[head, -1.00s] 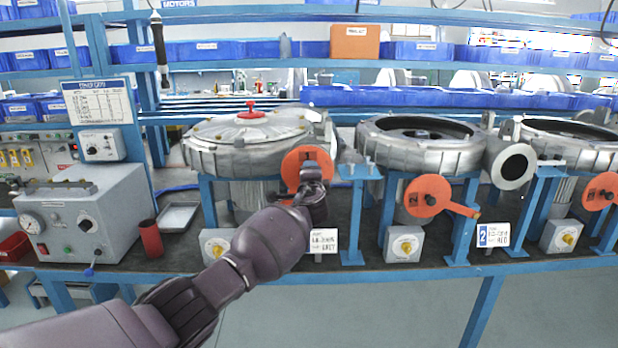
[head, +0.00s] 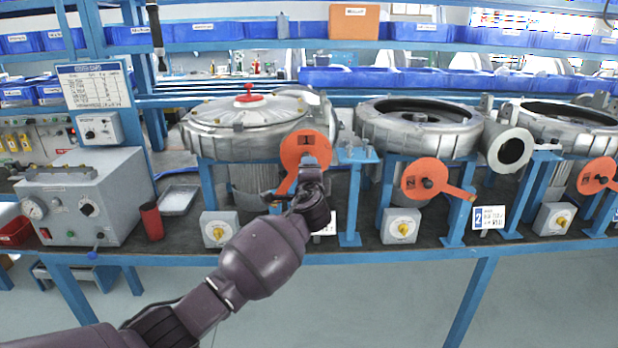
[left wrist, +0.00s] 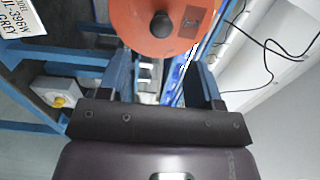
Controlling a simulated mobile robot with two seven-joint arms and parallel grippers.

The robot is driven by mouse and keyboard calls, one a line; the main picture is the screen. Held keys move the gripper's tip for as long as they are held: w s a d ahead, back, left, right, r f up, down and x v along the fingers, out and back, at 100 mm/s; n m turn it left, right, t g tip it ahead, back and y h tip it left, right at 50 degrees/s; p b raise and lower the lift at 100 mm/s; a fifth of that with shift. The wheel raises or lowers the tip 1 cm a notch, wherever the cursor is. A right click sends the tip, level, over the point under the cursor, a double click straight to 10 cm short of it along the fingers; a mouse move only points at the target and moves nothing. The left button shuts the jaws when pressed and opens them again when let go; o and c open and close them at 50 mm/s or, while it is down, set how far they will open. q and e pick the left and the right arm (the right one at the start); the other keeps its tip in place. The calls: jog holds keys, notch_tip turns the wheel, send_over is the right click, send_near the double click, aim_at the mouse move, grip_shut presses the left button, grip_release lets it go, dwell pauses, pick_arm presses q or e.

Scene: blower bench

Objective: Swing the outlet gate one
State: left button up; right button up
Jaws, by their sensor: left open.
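The outlet gate one (head: 303,148) is an orange disc marked 1 at the outlet of the left blower (head: 250,120). A short orange lever reaches from it down and to the left. My left gripper (head: 316,172) is in front of the disc's lower part, its fingers partly hidden behind my wrist. In the left wrist view the disc (left wrist: 150,20) with its dark centre knob lies beyond the fingertips. There my left gripper (left wrist: 163,82) is open, with nothing visible between its fingers. My right gripper is not in view.
Gate two (head: 424,180) and a third orange gate (head: 597,175) stand to the right. A blue post (head: 350,205) stands just right of gate one. A grey switch box (head: 218,229) and red cup (head: 151,220) are to the left. The floor before the bench is clear.

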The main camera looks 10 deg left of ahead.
pick_arm(q)
jog(key=shift+v, duration=1.3)
jog(key=s+d+r+n+h, duration=0.1)
jog(key=d+r+n+h, duration=0.15)
jog(key=d+h, duration=0.2)
jog(key=s+a+f+n+g, duration=0.2)
jog(key=s+a+f+n, duration=0.2)
jog(key=s+f, duration=0.7)
jog(key=s+a+f+n+g, duration=0.2)
jog(key=s+a+f+n, duration=0.2)
jog(key=s+a+f, duration=0.4)
jog(key=s+a+f+n+g, duration=0.2)
jog(key=s+a+f+n, duration=0.2)
jog(key=s+f, duration=1.1)
jog(key=s+a, duration=0.1)
jog(key=s, duration=0.7)
jog(key=shift+s+a+f+y, duration=0.25)
jog(key=shift+s+a+y, duration=0.1)
jog(key=shift+s+a, duration=0.05)
